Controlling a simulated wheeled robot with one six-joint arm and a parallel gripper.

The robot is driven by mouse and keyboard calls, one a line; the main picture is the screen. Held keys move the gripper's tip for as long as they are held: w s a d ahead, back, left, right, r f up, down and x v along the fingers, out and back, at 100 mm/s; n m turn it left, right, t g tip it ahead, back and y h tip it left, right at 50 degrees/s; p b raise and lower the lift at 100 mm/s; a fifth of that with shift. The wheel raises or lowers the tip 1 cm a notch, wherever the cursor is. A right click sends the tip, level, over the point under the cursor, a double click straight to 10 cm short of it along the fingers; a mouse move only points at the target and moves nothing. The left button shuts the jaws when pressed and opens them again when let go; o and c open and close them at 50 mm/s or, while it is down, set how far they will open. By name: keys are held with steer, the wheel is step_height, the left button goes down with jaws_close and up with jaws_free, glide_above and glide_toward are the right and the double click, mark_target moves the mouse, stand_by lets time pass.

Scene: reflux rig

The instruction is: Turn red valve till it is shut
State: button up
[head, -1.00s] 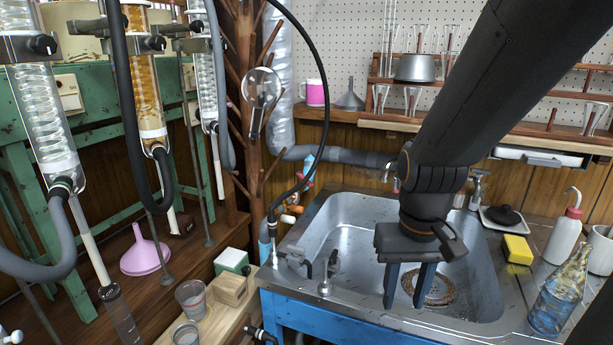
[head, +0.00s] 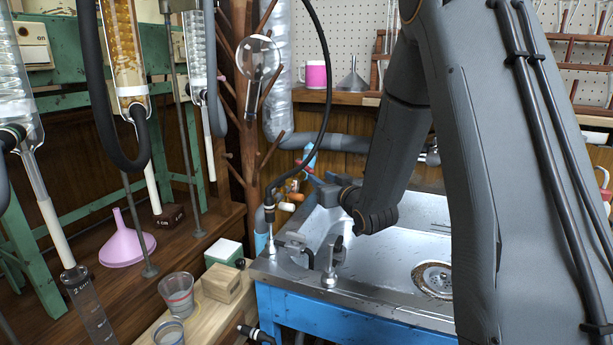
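A small cluster of red-orange valve parts (head: 292,185) shows in the head view on the pipework behind the sink's left back corner, below a light blue pipe piece (head: 309,159). Which part is the red valve's handle, and how far it is turned, is too small to tell. My gripper (head: 318,184) is just right of this cluster, at the sink's back left, pointing left and away from the camera. Its fingers are mostly hidden behind its own body, so I cannot tell whether they are open or touch the valve.
A black hose (head: 327,100) hangs down in front of the pipework to a tap on the sink (head: 390,290) rim. A brown wooden stand (head: 246,130) with pegs rises left of the valve. Glass columns and a pink funnel (head: 126,243) are farther left.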

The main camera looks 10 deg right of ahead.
mark_target(302, 164)
steer(key=shift+w+a+r+t+y, duration=0.2)
steer(key=shift+w+a+t+y, duration=0.2)
steer(key=shift+a, duration=0.1)
steer(key=shift+w+a, duration=0.1)
steer(key=shift+w, duration=0.25)
steer(key=x, duration=0.7)
steer(key=shift+b, duration=0.4)
jaws_close()
